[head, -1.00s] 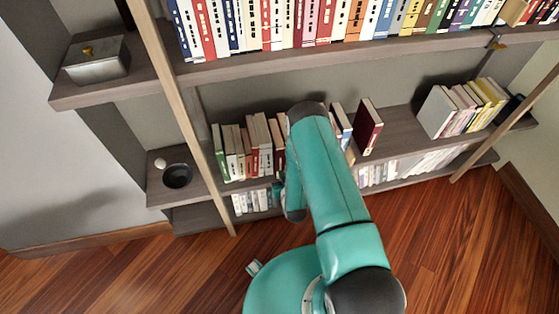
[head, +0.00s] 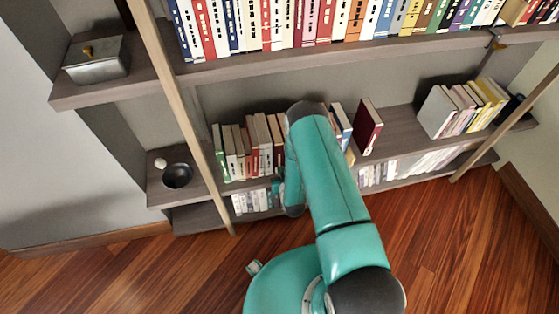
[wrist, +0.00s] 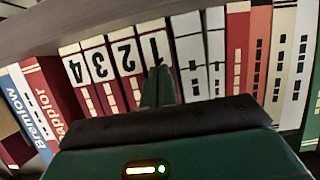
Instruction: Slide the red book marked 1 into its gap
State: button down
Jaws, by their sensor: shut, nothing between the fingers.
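The red book marked 1 (wrist: 155,47) stands in a row in the wrist view, with the red books marked 2 (wrist: 124,57) and 3 (wrist: 98,62) to its left. My gripper (wrist: 161,75) has its fingers together in front of the spine of book 1, just below its white label. The fingers hide part of that spine. I cannot tell whether they touch it. In the head view my arm covers most of the gripper, and book 1 cannot be made out. A gap for it is not clearly visible.
White books (wrist: 190,50) stand right of book 1, and a book marked 4 (wrist: 76,68) stands left. In the head view a dark red book (head: 367,127) stands apart on the middle shelf, with bare shelf (head: 398,125) to its right. A wooden upright (head: 184,115) stands left of my arm.

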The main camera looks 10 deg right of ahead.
jog(key=shift+s, duration=0.1)
jog(key=s, duration=0.3)
jog(key=shift+s, duration=0.4)
